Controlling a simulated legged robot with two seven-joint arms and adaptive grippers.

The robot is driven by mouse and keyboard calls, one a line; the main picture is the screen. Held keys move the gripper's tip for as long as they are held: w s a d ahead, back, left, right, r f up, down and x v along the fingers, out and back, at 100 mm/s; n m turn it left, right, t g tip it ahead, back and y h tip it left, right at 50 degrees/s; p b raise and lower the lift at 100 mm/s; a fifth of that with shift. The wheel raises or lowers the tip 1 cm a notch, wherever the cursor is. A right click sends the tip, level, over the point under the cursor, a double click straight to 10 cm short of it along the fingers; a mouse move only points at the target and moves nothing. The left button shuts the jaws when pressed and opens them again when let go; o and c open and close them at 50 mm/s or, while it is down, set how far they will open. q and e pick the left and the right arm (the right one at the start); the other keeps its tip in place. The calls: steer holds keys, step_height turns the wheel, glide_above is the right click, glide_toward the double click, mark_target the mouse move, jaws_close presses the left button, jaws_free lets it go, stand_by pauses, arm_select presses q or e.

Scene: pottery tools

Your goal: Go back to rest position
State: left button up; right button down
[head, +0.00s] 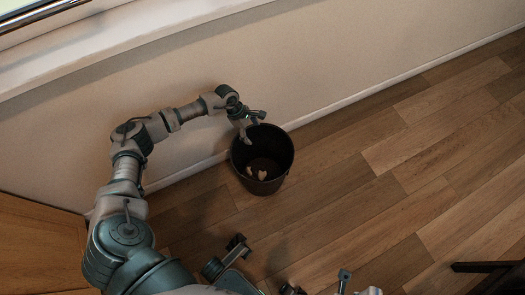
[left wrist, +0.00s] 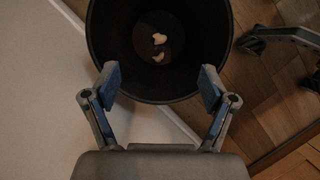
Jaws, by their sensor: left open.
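My left gripper (head: 248,126) is at the rim of a dark bucket (head: 276,143) on the floor, by the wall. In the left wrist view the gripper (left wrist: 159,85) is open, with nothing between its fingers, and the bucket (left wrist: 210,30) lies beyond the fingertips. Small pale pieces (head: 256,173) lie at the bottom of the bucket. They also show in the left wrist view (left wrist: 159,40). My right gripper cannot be made out in the head view.
A white wall (head: 330,60) with a window sill (head: 130,35) runs behind the bucket. A wooden cabinet (head: 35,240) stands at the lower left. Dark furniture legs (head: 490,270) show at the lower right. The wooden floor (head: 400,170) right of the bucket is clear.

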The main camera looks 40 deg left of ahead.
arm_select(q)
steer(key=shift+v, duration=1.45)
